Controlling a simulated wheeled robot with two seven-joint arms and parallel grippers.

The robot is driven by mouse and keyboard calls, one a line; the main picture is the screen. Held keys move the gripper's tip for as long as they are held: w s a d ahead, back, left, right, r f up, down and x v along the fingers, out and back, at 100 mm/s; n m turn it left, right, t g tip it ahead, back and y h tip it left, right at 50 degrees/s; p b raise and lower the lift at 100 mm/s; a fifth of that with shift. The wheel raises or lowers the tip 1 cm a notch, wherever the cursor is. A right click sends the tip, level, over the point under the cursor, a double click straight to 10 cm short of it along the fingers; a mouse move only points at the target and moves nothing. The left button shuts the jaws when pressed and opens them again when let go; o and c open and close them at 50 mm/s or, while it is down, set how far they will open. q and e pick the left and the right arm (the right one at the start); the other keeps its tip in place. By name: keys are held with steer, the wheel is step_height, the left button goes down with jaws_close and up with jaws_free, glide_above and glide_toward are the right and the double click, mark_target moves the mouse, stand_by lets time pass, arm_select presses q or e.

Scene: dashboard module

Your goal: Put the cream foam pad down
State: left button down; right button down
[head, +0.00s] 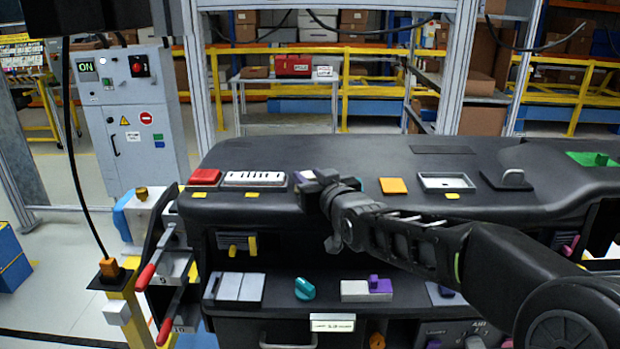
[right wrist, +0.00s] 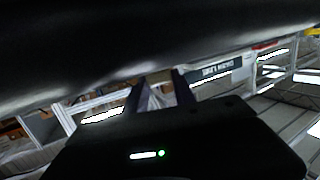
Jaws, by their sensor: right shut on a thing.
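My right arm reaches in from the right in the head view, and its gripper (head: 318,184) is over the front part of the dashboard top (head: 290,152). In the right wrist view its two dark fingers (right wrist: 160,95) are shut on a small pale thing (right wrist: 157,98), which fits the cream foam pad. Most of the pad is hidden by the gripper. I cannot tell whether it touches the dashboard top. My left gripper is not in view.
Left of the gripper lie a white slotted piece (head: 254,179) and a red block (head: 204,177). To its right are an orange pad (head: 393,186), a white tray (head: 446,182) and a dark handled piece (head: 507,180). A lower shelf holds a teal knob (head: 304,288). The dashboard's back part is mostly clear.

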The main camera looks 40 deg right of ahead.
steer(key=shift+f, duration=0.2)
steer(key=c, duration=1)
jaws_free()
steer(key=shift+c, duration=0.2)
steer(key=shift+r, duration=0.1)
steer(key=shift+r, duration=0.15)
steer(key=shift+s, duration=0.2)
steer(key=b+v, duration=0.2)
steer(key=v, duration=0.9)
steer(key=shift+s, duration=0.3)
steer(key=shift+a, duration=0.1)
